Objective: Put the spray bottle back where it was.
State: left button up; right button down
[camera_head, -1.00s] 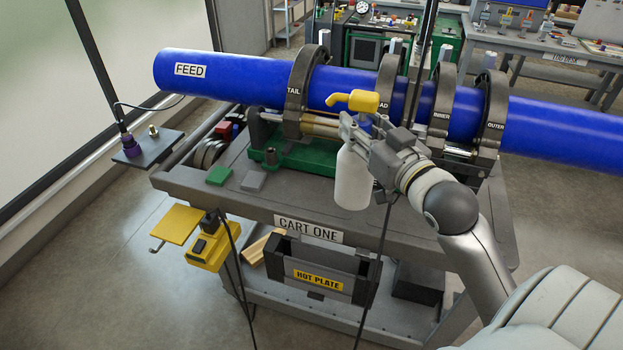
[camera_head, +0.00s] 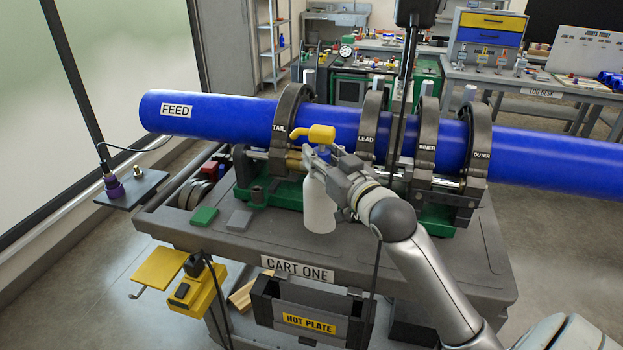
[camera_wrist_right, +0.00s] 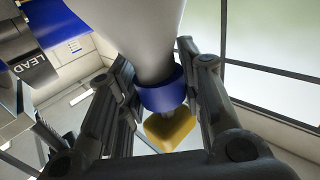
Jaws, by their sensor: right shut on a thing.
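The spray bottle (camera_head: 318,204) has a white body and a yellow trigger head. My right gripper (camera_head: 318,160) is shut on it just below the head and holds it upright in front of the blue pipe, between the clamps marked TAIL and LEAD. In the right wrist view the bottle's white body (camera_wrist_right: 135,35), blue collar and yellow head lie between the two fingers (camera_wrist_right: 160,100). I cannot tell whether the bottle's base touches the cart top (camera_head: 380,245). My left gripper is not in view.
The blue pipe (camera_head: 222,115) runs across the cart through several dark ring clamps. A green block (camera_head: 204,216) and a grey block (camera_head: 240,220) lie on the cart's left. A small dark shelf (camera_head: 133,190) with a purple-capped item stands at far left. The cart's front right top is clear.

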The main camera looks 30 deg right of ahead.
jog(key=w+f, duration=0.4)
jog(key=f, duration=0.4)
jog(key=shift+d+f+p, duration=0.15)
jog(key=shift+d+p, duration=0.05)
jog(key=shift+p, duration=0.2)
jog(key=shift+w, duration=0.1)
jog(key=shift+f, duration=0.2)
jog(key=c, duration=1)
grip_release()
jog(key=shift+r, duration=0.1)
